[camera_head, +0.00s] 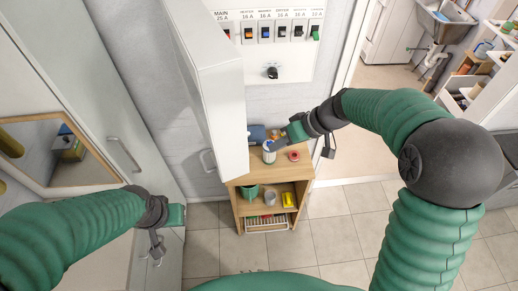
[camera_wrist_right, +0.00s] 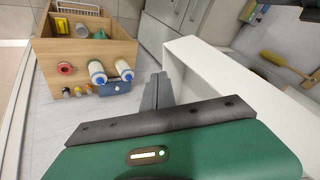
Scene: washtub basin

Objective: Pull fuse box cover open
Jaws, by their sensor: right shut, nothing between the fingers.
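The white fuse box cover (camera_head: 208,85) stands swung out from the wall, to the left of the exposed fuse panel (camera_head: 292,62) with its row of switches. A small handle shows at the cover's lower left edge. My right gripper (camera_head: 272,142) is shut and empty, just right of the cover's lower part. In the right wrist view its fingers (camera_wrist_right: 158,91) are together beside the white cover (camera_wrist_right: 240,88), apparently on its inner side; contact cannot be told. My left gripper (camera_head: 176,216) is low at the left; its fingers are not clear.
A wooden shelf unit (camera_head: 238,208) stands below, with a red tape roll (camera_head: 294,156), bottles and a blue case (camera_wrist_right: 116,87) on top. A tall grey cabinet (camera_head: 90,85) is at the left. A doorway and sink (camera_head: 442,22) lie at the right. Tiled floor in front is clear.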

